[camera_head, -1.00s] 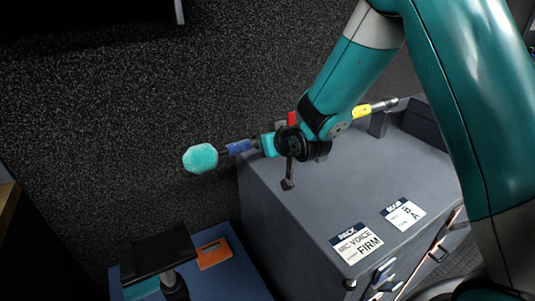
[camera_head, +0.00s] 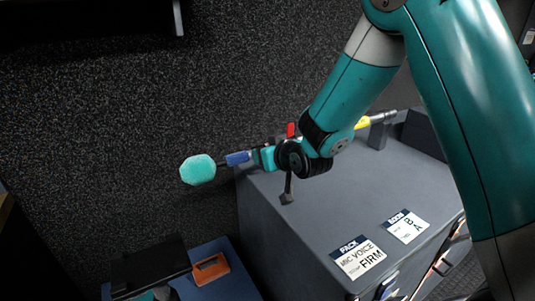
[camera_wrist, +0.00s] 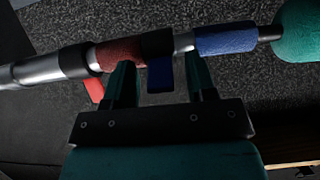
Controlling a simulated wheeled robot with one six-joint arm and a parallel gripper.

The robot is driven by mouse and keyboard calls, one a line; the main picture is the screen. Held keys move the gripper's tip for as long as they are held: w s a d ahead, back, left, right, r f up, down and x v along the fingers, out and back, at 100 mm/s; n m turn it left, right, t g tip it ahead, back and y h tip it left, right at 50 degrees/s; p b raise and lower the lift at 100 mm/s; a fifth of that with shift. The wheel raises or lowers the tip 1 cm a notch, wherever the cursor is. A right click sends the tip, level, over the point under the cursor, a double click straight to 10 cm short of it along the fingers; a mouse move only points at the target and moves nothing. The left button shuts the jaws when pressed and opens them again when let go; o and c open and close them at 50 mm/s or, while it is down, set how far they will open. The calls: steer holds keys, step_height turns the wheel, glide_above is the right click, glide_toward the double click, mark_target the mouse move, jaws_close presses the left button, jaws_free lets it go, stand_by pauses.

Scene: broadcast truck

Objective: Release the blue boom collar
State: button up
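A boom pole crosses the wrist view, with a teal foam microphone end (camera_wrist: 298,32) at right and a blue sleeve (camera_wrist: 226,39) beside it. The blue boom collar (camera_wrist: 160,74) shows as a blue tab hanging from a black ring on the pole. A red sleeve (camera_wrist: 121,53) and a red tab (camera_wrist: 94,88) are to its left. My gripper (camera_wrist: 160,82) is open, its fingers either side of the blue tab with gaps; whether they touch the pole is unclear. In the head view, my gripper (camera_head: 264,157) is beside the blue sleeve and partly hidden by my wrist.
The pole lies above a grey case (camera_head: 310,215) with white labels (camera_head: 358,258). Its yellow part (camera_head: 362,123) shows behind my arm. A blue surface with an orange-framed item (camera_head: 210,268) and a black panel (camera_head: 150,266) is lower left. A dark textured wall stands behind.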

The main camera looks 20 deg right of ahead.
steer(key=b+v, duration=1)
steer(key=v, duration=0.7)
steer(key=shift+s+r, duration=0.15)
steer(key=shift+r, duration=0.05)
steer(key=s+a+f+n+g+y, duration=0.1)
steer(key=s+a+f+n+g, duration=0.1)
steer(key=s+a+f+g, duration=0.5)
steer(key=s+a+f+n+g+y, duration=0.1)
steer(key=s+a+n+g, duration=0.15)
steer(key=s+g, duration=0.6)
steer(key=s+r+t+p, duration=0.2)
steer(key=s+r+p, duration=0.1)
steer(key=r+p, duration=1.6)
steer(key=shift+d, duration=0.45)
